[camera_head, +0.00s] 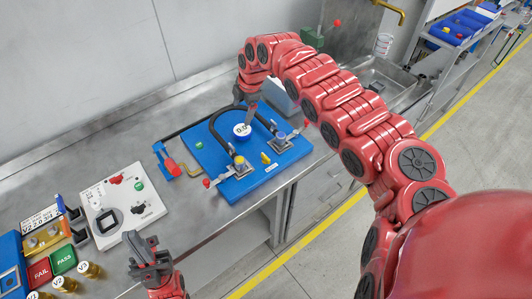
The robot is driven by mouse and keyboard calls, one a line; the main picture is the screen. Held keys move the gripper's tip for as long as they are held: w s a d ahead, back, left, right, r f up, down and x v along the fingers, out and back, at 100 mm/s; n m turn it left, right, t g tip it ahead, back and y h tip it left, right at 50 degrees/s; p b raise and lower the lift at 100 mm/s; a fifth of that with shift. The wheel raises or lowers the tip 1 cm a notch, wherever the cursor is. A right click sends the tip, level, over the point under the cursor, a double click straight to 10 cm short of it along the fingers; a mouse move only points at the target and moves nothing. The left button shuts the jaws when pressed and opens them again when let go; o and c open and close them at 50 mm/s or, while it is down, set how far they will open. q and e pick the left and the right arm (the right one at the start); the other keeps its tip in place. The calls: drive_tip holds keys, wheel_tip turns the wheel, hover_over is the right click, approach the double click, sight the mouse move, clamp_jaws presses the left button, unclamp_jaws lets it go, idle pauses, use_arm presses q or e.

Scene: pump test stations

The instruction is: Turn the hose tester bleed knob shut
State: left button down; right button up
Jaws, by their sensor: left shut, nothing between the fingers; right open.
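The hose tester is a blue board (222,180) on the steel bench, with a black hose (216,128) looped over it and a round white gauge (242,130) reading about 0.0. A small yellow knob (266,158) sits near the board's front edge, between two hose-end fittings; I cannot tell for certain that it is the bleed knob. My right gripper (249,116) is open above the board, close to the gauge and partly hidden by its own arm. My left gripper (140,246) is shut and empty at the bench's front edge, well left of the board.
A white panel (105,195) with a black square socket stands left of the board. Red FAIL (40,272) and green PASS (64,260) blocks are at the far left. A sink (385,80) is at the back right.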

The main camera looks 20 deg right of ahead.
drive_tip(key=s+d+r+n+g+h, duration=0.1)
drive_tip(key=s+d+n+g+h, duration=0.15)
drive_tip(key=s+d, duration=0.4)
drive_tip(key=p, duration=0.5)
approach(266, 156)
drive_tip(key=shift+m+y, duration=0.35)
drive_tip(key=shift+m, duration=0.1)
wheel_tip(266, 156, down, 8)
drive_tip(key=shift+w+f, duration=0.1)
drive_tip(key=shift+w, duration=0.05)
drive_tip(key=shift+d+f, duration=0.2)
drive_tip(key=shift+f, duration=0.3)
drive_tip(key=shift+c, duration=0.3)
drive_tip(key=c, duration=1.3)
